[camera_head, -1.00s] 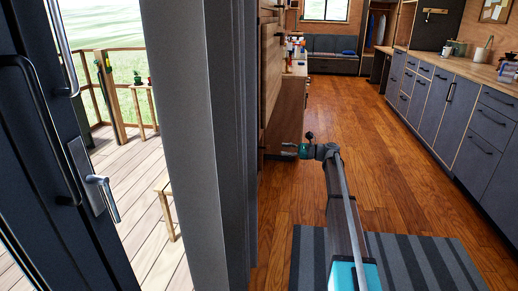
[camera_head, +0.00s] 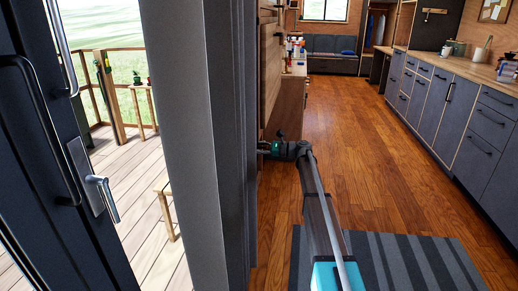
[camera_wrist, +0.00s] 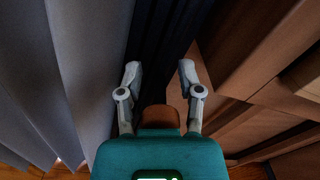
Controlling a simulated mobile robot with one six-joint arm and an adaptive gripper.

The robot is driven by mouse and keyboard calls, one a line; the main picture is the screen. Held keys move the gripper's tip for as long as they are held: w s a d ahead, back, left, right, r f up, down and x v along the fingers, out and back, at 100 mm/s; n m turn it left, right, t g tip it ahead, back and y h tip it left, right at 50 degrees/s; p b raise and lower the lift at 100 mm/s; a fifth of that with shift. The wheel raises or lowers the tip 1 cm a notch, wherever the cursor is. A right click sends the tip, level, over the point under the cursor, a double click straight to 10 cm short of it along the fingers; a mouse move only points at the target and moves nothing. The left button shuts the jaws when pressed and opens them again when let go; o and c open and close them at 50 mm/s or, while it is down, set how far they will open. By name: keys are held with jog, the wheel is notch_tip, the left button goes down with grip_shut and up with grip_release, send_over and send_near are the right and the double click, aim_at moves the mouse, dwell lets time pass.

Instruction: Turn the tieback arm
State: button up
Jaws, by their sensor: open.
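My gripper (camera_wrist: 159,72) is open in the wrist view, its two grey fingers apart on either side of a dark vertical strip. A brown rounded piece (camera_wrist: 160,117) shows low between the fingers, close to the gripper body. It may be the tieback arm, but I cannot tell for sure, nor whether it touches the gripper. Grey curtain-like folds (camera_wrist: 75,80) hang to the left of the fingers. No tieback arm can be made out in the head view.
Brown wooden panels (camera_wrist: 245,75) stand close to the right of the fingers. In the head view a dark door with a handle (camera_head: 102,195) is at the left. A striped mat (camera_head: 400,260) lies on the floor, which is clear towards the grey cabinets (camera_head: 435,105).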

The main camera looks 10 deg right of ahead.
jog(key=shift+c, duration=0.3)
grip_shut()
jog(key=shift+s, duration=0.1)
